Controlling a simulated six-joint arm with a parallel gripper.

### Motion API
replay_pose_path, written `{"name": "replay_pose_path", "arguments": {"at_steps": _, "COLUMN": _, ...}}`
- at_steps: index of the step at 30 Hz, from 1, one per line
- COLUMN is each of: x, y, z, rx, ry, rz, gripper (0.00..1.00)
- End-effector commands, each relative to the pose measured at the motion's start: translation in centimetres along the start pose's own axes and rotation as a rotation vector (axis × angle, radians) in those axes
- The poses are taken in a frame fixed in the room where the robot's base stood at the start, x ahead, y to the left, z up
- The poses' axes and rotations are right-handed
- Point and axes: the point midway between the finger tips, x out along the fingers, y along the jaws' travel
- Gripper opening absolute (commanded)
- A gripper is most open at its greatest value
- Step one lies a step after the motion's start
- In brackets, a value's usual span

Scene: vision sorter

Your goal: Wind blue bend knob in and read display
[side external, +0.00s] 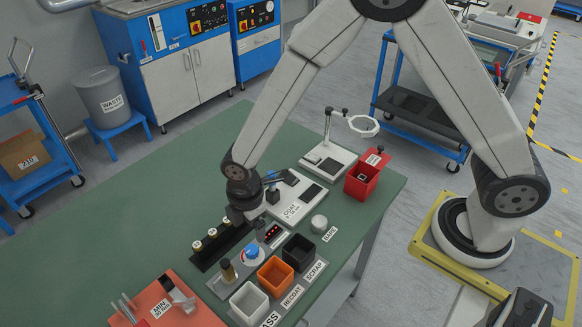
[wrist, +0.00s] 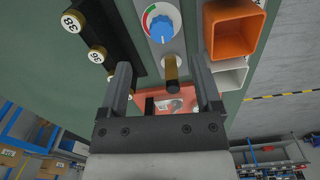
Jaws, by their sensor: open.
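My gripper (side external: 250,217) is open and empty above the bench, over the end of the black rack. In the wrist view its two fingers (wrist: 160,68) stand apart. A blue knob (side external: 252,252) stands on a grey base just in front of it; the wrist view shows this knob (wrist: 162,28) on a red-and-green dial, beyond the fingertips. Another small blue part (side external: 270,176) shows at a white fixture (side external: 294,204), partly behind my wrist. I cannot tell which one is the bend knob. A small display (side external: 272,231) shows red marks, too small to read.
A black rack (side external: 221,247) holds brass pieces with white caps. A brass piece (side external: 228,272) stands on the grey base. White (side external: 248,303), orange (side external: 275,277) and black (side external: 298,252) bins stand close by. A red box (side external: 362,181) is farther right.

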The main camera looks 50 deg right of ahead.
Motion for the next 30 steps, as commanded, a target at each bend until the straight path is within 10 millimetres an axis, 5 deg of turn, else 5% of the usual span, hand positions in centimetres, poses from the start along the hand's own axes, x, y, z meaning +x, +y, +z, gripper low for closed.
{"name": "replay_pose_path", "arguments": {"at_steps": 17, "x": 1.6, "y": -0.1, "z": -0.5, "rx": -0.039, "ry": -0.004, "rz": -0.006, "gripper": 0.82}}
{"name": "replay_pose_path", "arguments": {"at_steps": 30, "x": 6.0, "y": -0.1, "z": -0.5, "rx": -0.038, "ry": -0.004, "rz": -0.007, "gripper": 0.82}}
